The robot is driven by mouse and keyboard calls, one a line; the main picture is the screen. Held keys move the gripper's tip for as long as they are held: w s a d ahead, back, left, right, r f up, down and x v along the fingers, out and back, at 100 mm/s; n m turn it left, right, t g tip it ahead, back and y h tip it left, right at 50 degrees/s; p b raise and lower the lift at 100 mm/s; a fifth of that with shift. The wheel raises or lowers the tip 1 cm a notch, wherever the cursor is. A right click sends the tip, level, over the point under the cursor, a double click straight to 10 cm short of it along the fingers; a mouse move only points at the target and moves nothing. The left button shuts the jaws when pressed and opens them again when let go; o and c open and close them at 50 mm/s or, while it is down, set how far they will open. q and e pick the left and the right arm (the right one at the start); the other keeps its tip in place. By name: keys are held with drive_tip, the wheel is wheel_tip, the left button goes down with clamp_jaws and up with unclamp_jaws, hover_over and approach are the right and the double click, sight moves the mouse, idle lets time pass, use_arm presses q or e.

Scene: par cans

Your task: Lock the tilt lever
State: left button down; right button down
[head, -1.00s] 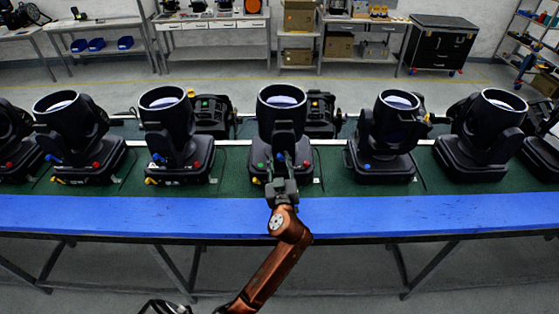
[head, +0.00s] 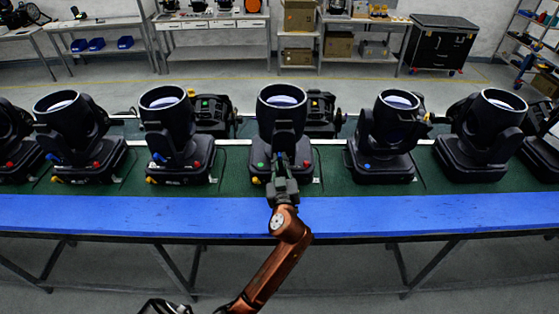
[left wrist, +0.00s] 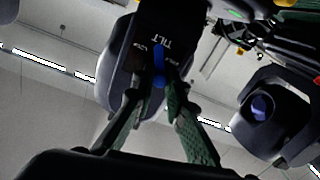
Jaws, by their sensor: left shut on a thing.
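The middle black par can (head: 283,108) stands on the green strip of the bench, its round head facing up. Its blue tilt lever (left wrist: 158,60) shows in the left wrist view beside the word TILT on the dark housing. My left gripper (head: 282,167) is at the front of this can, and in the left wrist view its green fingers (left wrist: 157,88) are shut on the lever's near end. My right gripper is not in view.
Similar cans stand in a row, including a left neighbour (head: 172,120) and a right neighbour (head: 390,130), with gaps between them. More fixtures lie behind. The bench's blue front edge (head: 420,213) is clear apart from my arm.

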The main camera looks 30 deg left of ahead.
sight(289, 153)
use_arm(q)
drive_tip(key=m+p, duration=0.1)
drive_tip(key=m, duration=0.2)
drive_tip(key=w+d+m+p, duration=0.1)
drive_tip(key=m, duration=0.2)
drive_tip(key=d+m+p, duration=0.1)
drive_tip(key=m+p, duration=0.1)
drive_tip(key=m, duration=0.2)
drive_tip(key=shift+w+d+r, duration=0.1)
drive_tip(key=shift+w+r, duration=0.05)
drive_tip(key=shift+w, duration=0.15)
drive_tip(key=shift+w+d+m, duration=0.1)
drive_tip(key=shift+d+m, duration=0.1)
drive_tip(key=shift+m, duration=0.6)
drive_tip(key=c, duration=1.9)
unclamp_jaws()
drive_tip(key=shift+f, duration=0.2)
drive_tip(key=shift+c, duration=0.2)
wheel_tip(289, 153, up, 10)
drive_tip(key=shift+r, duration=0.1)
